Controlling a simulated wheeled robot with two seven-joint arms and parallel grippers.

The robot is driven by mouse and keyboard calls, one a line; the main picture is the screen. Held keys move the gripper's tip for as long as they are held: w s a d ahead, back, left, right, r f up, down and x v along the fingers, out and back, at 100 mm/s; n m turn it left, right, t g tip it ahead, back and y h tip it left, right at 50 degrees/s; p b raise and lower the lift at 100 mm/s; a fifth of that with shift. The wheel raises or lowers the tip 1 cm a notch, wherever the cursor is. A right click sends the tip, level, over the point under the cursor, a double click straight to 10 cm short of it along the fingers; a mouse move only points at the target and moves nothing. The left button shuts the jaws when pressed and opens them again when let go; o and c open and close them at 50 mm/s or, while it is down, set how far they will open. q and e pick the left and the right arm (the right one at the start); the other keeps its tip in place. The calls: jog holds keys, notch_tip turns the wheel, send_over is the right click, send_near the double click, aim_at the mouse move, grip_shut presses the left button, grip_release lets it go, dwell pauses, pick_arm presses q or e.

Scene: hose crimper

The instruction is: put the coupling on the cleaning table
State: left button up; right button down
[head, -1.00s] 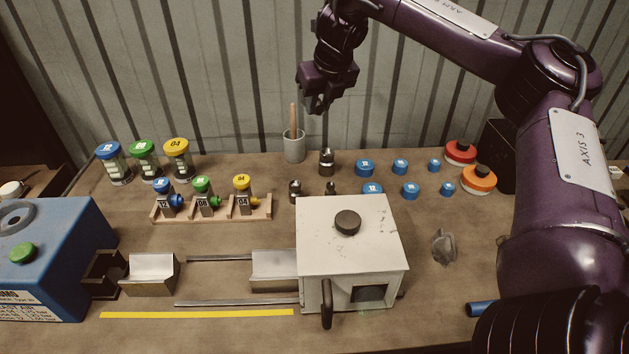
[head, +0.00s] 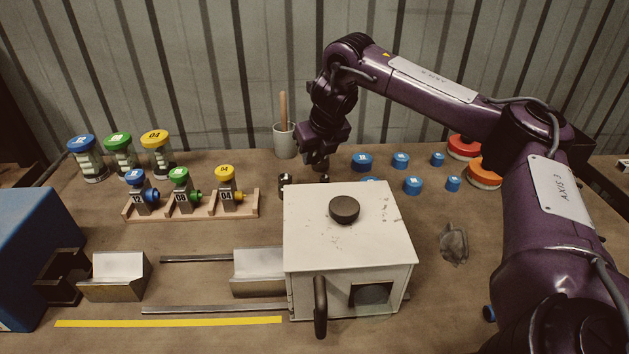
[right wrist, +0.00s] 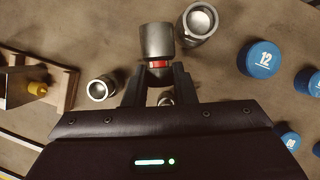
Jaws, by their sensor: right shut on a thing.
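My right gripper (head: 322,158) is low over the back middle of the workbench (head: 450,310), behind the white box. In the right wrist view its fingers (right wrist: 158,74) are shut on a grey metal coupling (right wrist: 156,40) with a red band. In that view a larger metal fitting (right wrist: 200,20) stands just beside the held coupling; I cannot tell whether they touch. Another fitting (right wrist: 101,89) is to the left, and a small one (right wrist: 165,98) shows partly between the fingers. In the head view the gripper mostly hides this group. I cannot identify a cleaning table. My left gripper is out of view.
A white box (head: 345,245) with a black knob stands in front of the gripper. A grey cup (head: 285,142) with a stick is behind left. Blue caps (head: 362,161) lie to the right, red and orange lids (head: 485,172) beyond. A wooden rack (head: 190,208) is left.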

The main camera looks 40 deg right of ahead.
aim_at(312, 182)
jog(key=shift+f, duration=2.8)
jog(key=c, duration=1.2)
grip_release()
jog(key=shift+f, duration=0.1)
jog(key=v, duration=0.9)
jog(key=shift+w, duration=0.1)
jog(key=p+v, duration=0.2)
jog(key=shift+r, duration=0.45)
jog(key=shift+s+a+r, duration=0.1)
jog(key=shift+s+r, duration=0.1)
jog(key=shift+s, duration=0.2)
